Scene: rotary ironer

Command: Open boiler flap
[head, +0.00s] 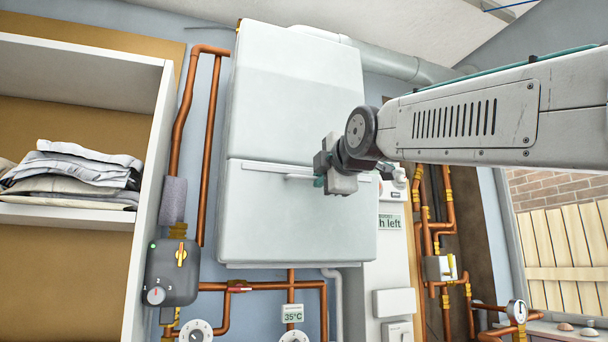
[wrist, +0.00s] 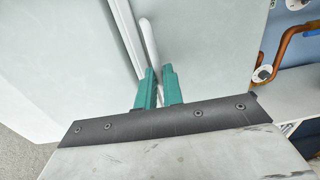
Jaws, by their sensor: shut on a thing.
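The boiler is a tall white box on the wall, with an upper panel (head: 295,85) and a lower flap (head: 285,220) divided by a seam. A pale bar handle (head: 268,174) runs along the flap's top edge. My gripper (head: 319,172) is at the handle's right part. In the wrist view, the teal fingers of my gripper (wrist: 159,88) are shut on the white handle (wrist: 150,42), which passes between them. The flap looks closed or nearly so; a small gap at the seam is hard to judge. My wrist hides the handle's right end.
A shelf with folded cloths (head: 75,175) stands at the left. Copper pipes (head: 180,115) and a grey control box (head: 172,272) flank the boiler. A thermometer display (head: 292,313) hangs below. More pipes and a gauge (head: 516,311) are at the right.

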